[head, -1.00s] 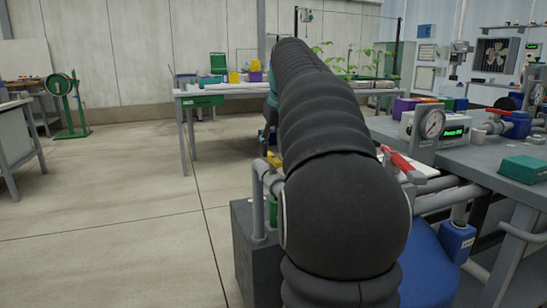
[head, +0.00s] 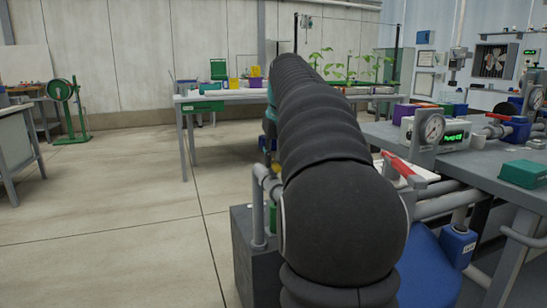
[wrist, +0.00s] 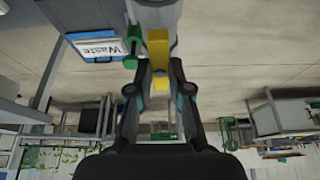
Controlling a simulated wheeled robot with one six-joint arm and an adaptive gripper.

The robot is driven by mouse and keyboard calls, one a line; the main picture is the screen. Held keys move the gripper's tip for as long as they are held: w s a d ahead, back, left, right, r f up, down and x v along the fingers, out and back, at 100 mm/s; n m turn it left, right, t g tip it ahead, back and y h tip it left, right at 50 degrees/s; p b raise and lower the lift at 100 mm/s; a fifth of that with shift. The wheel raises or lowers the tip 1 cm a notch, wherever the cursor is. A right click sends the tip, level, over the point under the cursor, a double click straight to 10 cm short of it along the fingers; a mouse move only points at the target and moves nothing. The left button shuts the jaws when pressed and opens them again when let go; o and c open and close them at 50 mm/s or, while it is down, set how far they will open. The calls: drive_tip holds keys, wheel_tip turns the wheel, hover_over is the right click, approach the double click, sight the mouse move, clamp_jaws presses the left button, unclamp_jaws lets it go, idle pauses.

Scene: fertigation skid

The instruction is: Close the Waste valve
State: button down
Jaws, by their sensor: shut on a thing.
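In the wrist view, my gripper (wrist: 160,75) has its two fingers on either side of a yellow lever handle (wrist: 158,48) and is shut on it. The yellow handle runs along a grey pipe fitting (wrist: 155,14). A blue-framed white sign reading "Waste" (wrist: 95,46) sits beside it, with a green handle-like part (wrist: 132,46) between. In the head view my own arm hides the gripper and most of the valve. Only a small yellow patch (head: 276,170) shows left of the arm.
A grey pipe (head: 258,205) rises from a dark grey block (head: 245,262) left of my arm. A red lever (head: 404,168), a gauge (head: 433,128) and a blue container (head: 458,244) are at right.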

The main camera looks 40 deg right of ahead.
drive_tip(key=m+p, duration=0.1)
drive_tip(key=m+h+p, duration=0.1)
drive_tip(key=m+p, duration=0.1)
drive_tip(key=m, duration=0.1)
drive_tip(key=shift+w+a+r+g, duration=0.15)
drive_tip(key=shift+a+g, duration=0.1)
drive_tip(key=shift+g, duration=0.15)
drive_tip(key=m+h+p, duration=0.1)
drive_tip(key=m, duration=0.1)
drive_tip(key=m+g+p, duration=0.1)
drive_tip(key=m+p, duration=0.1)
drive_tip(key=m, duration=0.1)
drive_tip(key=shift+w+a+g+h+p, duration=0.1)
drive_tip(key=shift+g+h+p, duration=0.2)
drive_tip(key=shift+h, duration=0.1)
drive_tip(key=m+p, duration=0.1)
drive_tip(key=m, duration=0.1)
drive_tip(key=m+g+p, duration=0.1)
drive_tip(key=m, duration=0.2)
drive_tip(key=shift+w+g, duration=0.2)
drive_tip(key=shift+g, duration=0.1)
drive_tip(key=shift+w+m+g+p, duration=0.15)
drive_tip(key=shift+m+g+p, duration=0.45)
drive_tip(key=shift+m, duration=1.3)
drive_tip(key=c, duration=1.1)
unclamp_jaws()
